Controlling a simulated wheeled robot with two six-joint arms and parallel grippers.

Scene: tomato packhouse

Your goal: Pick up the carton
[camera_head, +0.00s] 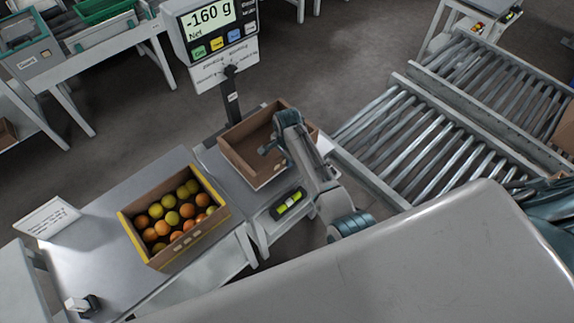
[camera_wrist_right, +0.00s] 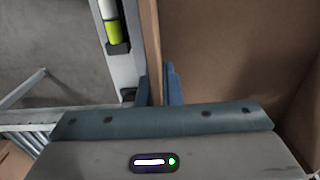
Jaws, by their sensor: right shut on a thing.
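The empty brown carton (camera_head: 233,158) is at the scale, below the display. My right gripper (camera_head: 268,148) reaches over it from the right and is shut on one of its side walls. In the right wrist view, the fingers (camera_wrist_right: 158,88) stand on either side of the carton's wall (camera_wrist_right: 150,40), with the bare brown inside of the carton to the right. I cannot tell whether the carton's bottom touches the scale. My left gripper is not in view.
The scale display (camera_head: 213,18) reads -160 g. A carton of tomatoes (camera_head: 152,262) stands on the table (camera_head: 85,240) at the left. A roller conveyor (camera_head: 410,140) lies to the right. A green-and-black device (camera_head: 288,204) sits on the scale stand's front.

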